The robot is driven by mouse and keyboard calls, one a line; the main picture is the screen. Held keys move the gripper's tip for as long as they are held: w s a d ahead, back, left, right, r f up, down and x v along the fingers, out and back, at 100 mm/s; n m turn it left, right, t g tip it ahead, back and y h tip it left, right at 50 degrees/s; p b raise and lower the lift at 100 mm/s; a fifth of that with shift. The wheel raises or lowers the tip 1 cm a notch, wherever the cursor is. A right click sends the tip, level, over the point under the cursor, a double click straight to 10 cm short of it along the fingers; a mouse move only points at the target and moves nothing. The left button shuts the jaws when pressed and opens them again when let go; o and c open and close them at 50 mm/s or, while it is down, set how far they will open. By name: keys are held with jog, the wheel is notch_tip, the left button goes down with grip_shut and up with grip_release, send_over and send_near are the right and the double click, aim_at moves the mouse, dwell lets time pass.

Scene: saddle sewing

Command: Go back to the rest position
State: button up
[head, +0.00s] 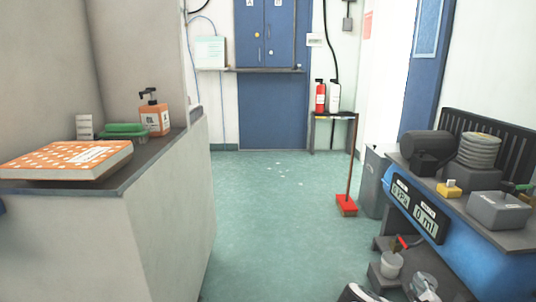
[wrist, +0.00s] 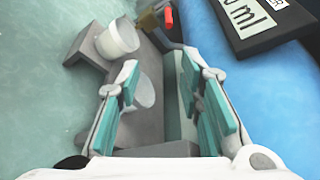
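My gripper (wrist: 160,78) shows in the wrist view with its two teal-padded fingers apart. Nothing is held between them. It is over or near the grey low shelf (wrist: 88,62) beside the blue workbench front (wrist: 232,85). A white cup (wrist: 118,38) stands on that shelf beyond the left finger, and another pale round thing, partly hidden by that finger, lies behind it. In the head view a white and black part at the bottom edge seems to be my arm. The white cup also shows there (head: 391,265), with a red-handled thing (head: 408,243) by it.
The right bench (head: 452,203) bears a black machine, stacked discs and a grey box (head: 499,210). The left counter (head: 150,165) holds an orange box (head: 66,160) and a pump bottle (head: 154,112). A red broom (head: 347,205) stands behind.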

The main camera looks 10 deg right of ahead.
jog(key=d+r+m+h, duration=0.3)
jog(key=r+m+h, duration=0.25)
jog(key=r, duration=0.85)
jog(key=d+r+m+h, duration=0.2)
jog(key=r+m+h, duration=0.35)
jog(key=r, duration=0.75)
jog(key=s+a+r+m+g+h, duration=0.1)
jog(key=s+r+m+g+h, duration=0.3)
jog(key=s+r+m+g, duration=1.05)
jog(key=s+a+r+m+g+y, duration=0.5)
jog(key=s+a+m+g+y, duration=0.25)
jog(key=s+a+m, duration=0.55)
jog(key=s+a+m+t+y, duration=0.25)
jog(key=s+a+y, duration=0.3)
jog(key=a, duration=0.65)
jog(key=s+a+f+m+t+y, duration=0.1)
jog(key=s+a+t+y, duration=0.4)
jog(key=a, duration=0.8)
jog(key=s+a+m+t+y, duration=0.1)
jog(key=s+a+y, duration=0.3)
jog(key=s+a, duration=0.55)
notch_tip(320, 180, up, 34)
jog(key=w+a+t+p, duration=0.2)
jog(key=t+p, duration=0.1)
jog(key=p, duration=2.9)
jog(key=shift+a+f+n+t, duration=0.15)
jog(key=shift+f+n+t, duration=0.05)
jog(key=shift+n+t, duration=0.15)
